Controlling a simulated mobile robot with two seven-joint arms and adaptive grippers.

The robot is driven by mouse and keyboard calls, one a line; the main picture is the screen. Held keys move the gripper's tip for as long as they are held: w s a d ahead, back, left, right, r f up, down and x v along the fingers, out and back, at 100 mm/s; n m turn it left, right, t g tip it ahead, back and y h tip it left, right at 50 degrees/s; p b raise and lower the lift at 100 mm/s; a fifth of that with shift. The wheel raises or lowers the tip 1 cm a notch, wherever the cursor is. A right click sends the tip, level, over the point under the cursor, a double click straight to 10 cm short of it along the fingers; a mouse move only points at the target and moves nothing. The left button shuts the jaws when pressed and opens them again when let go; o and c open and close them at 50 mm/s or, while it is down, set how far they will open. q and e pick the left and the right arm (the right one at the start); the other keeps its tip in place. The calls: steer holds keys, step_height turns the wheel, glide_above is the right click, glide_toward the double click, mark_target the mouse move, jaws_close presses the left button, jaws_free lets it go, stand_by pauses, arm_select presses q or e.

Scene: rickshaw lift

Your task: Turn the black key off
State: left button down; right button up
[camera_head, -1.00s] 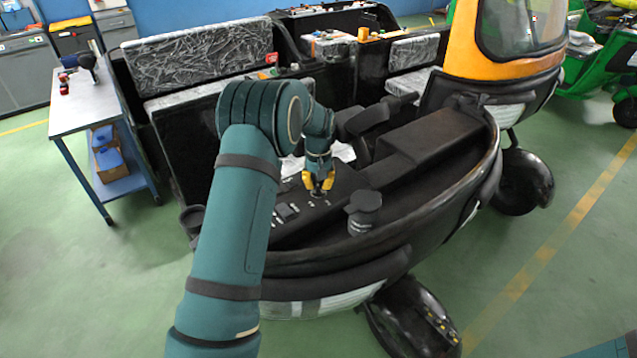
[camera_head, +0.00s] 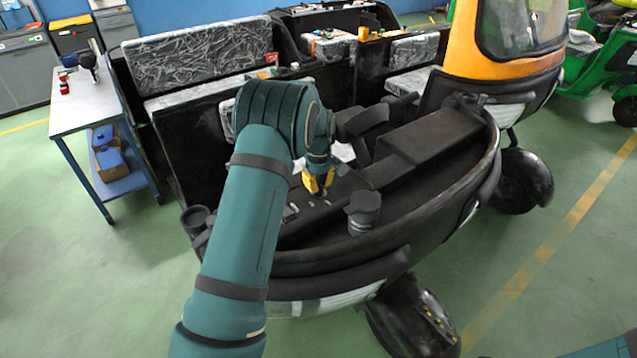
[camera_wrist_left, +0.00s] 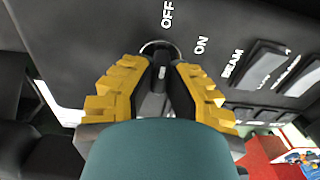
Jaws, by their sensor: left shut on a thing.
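The black key (camera_wrist_left: 160,76) sits in its round lock on the black dashboard (camera_wrist_left: 110,25) in the left wrist view. The labels OFF and ON are printed beside the lock's metal ring. My left gripper (camera_wrist_left: 158,90) has its yellow fingers on both sides of the key and is shut on it. In the head view my left gripper (camera_head: 319,188) is at the dashboard, and the key is too small and covered to make out. My right gripper does not show.
Dark rocker switches (camera_wrist_left: 260,65), one labelled BEAM, are right of the key. In the head view a black cylindrical part (camera_head: 364,212) stands right of my gripper, and the handlebar (camera_head: 362,122) is behind it. A metal table (camera_head: 85,105) stands at the left.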

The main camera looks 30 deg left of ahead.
mark_target(318, 183)
arm_select(q)
steer(key=shift+f, duration=0.15)
stand_by(0.3)
steer(key=c, duration=0.9)
jaws_free()
steer(key=shift+c, duration=0.2)
step_height(318, 183, up, 12)
